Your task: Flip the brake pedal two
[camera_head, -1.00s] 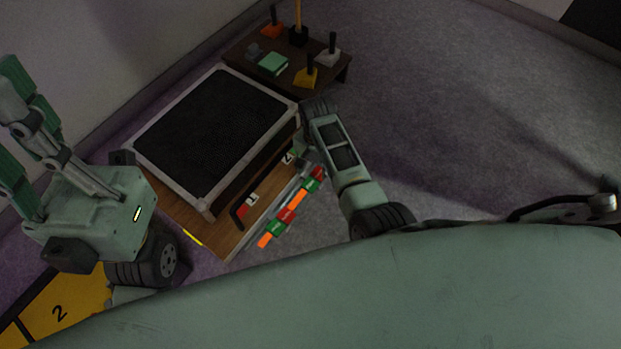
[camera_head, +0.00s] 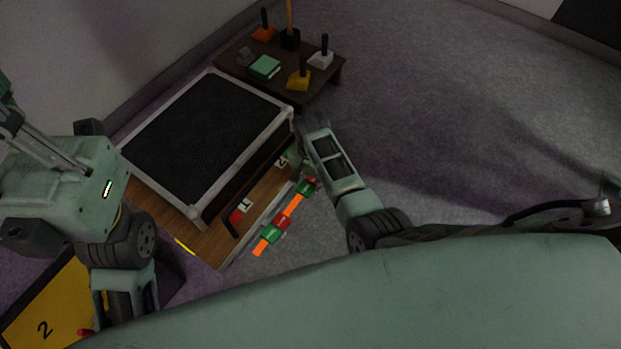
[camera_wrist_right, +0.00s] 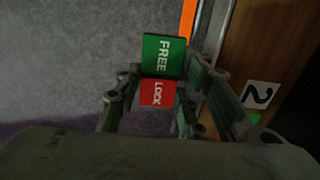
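Brake pedal two (camera_wrist_right: 163,56) shows in the right wrist view, with a green FREE face above a red LOCK face. Its green part also shows in the head view (camera_head: 307,186), at the outer side of the wooden box, near a label "2" (camera_head: 282,160). My right gripper (camera_wrist_right: 158,88) is open, with one finger on each side of the pedal. The fingers are very close to its edges; contact cannot be told. Pedal one (camera_head: 270,235), green and red, lies nearer, by a label "1" (camera_head: 240,209).
The wooden box (camera_head: 215,245) carries a black panel with a pale frame (camera_head: 197,205). Behind stands a low dark table (camera_head: 328,75) with several coloured blocks. A yellow board marked 2 (camera_head: 42,310) lies at lower left. The grey floor at right is clear.

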